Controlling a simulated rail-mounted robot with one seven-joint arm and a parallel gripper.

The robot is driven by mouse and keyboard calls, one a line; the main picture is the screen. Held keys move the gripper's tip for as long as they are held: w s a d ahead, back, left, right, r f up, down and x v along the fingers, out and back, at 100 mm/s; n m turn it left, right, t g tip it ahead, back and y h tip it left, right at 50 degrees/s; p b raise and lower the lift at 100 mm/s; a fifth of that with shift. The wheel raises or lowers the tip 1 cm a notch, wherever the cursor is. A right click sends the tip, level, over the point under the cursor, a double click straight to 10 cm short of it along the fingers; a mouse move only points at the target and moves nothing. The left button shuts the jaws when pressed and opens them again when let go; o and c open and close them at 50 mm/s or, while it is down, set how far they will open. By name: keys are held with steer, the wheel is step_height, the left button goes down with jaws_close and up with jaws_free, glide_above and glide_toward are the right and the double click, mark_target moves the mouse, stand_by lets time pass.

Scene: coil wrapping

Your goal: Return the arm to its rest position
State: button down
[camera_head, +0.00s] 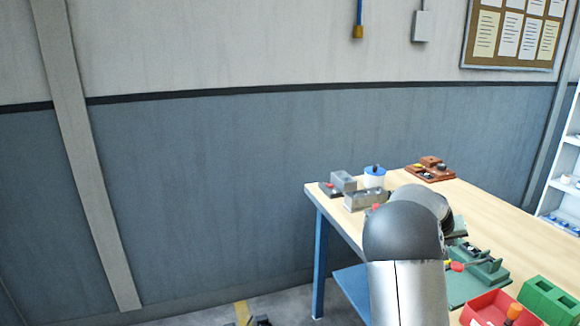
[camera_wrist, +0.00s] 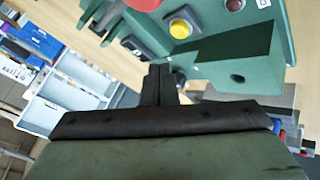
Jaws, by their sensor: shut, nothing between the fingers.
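My gripper (camera_wrist: 158,80) shows in the wrist view with its two dark fingers together, shut and empty. Beyond the fingers is a green fixture (camera_wrist: 225,70) with a yellow button and a dark red round part on it. In the head view my arm rises in front of the table and hides part of it. My gripper is hidden there behind the arm. The green fixture (camera_head: 481,268) shows just right of my arm in the head view.
The wooden table (camera_head: 520,225) runs to the right. On it are grey metal blocks (camera_head: 362,200), a blue-topped container (camera_head: 375,177), a brown fixture (camera_head: 430,169), a red bin (camera_head: 490,310) and a green block (camera_head: 548,298). White shelves (camera_head: 565,170) stand at right.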

steer(key=s+a+n+g+y, duration=0.1)
steer(key=s+a+y, duration=0.2)
steer(key=s+a, duration=0.7)
steer(key=s+a+y, duration=0.3)
steer(key=s+a, duration=0.4)
steer(key=a, duration=0.8)
steer(key=s+a+f+n+g, duration=0.1)
steer(key=s+a, duration=0.5)
steer(key=s, duration=0.3)
steer(key=s+a+f+n+g+y, duration=0.1)
steer(key=s+a+n, duration=0.1)
steer(key=s+a, duration=0.4)
steer(key=s, duration=0.4)
steer(key=shift+s+a+y, duration=0.15)
steer(key=shift+a+y, duration=0.05)
steer(key=shift+y, duration=0.1)
step_height(320, 180, up, 7)
steer(key=p, duration=0.6)
steer(key=shift+d+f, duration=0.2)
steer(key=shift+d, duration=0.2)
